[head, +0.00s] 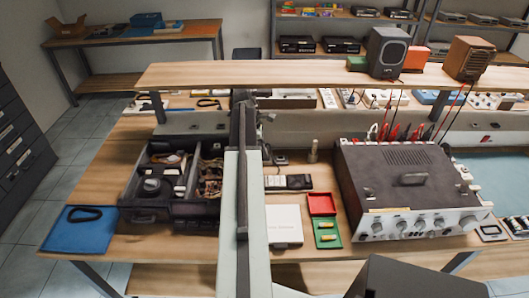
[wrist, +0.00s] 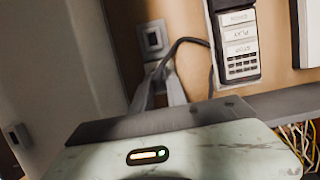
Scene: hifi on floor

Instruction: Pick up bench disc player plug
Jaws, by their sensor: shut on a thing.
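My gripper (wrist: 160,84) shows in the wrist view as two grey fingers beyond my pale housing. It is shut at the end of a dark cable, on what appears to be the disc player plug, which the fingers mostly hide. The cable (wrist: 186,42) curves from there up and right toward the bench disc player (wrist: 240,48), a dark slab with pale labels, one reading PLAY. The same player (head: 288,182) appears to lie right of my arm in the head view. There my arm hides the gripper and plug.
A small square socket-like block (wrist: 152,40) sits beyond the fingers. On the bench, an open black case (head: 140,213) stands left of my arm. A white box (head: 285,224), red tray (head: 321,204) and large amplifier (head: 400,185) stand right. A raised shelf (head: 300,75) crosses behind.

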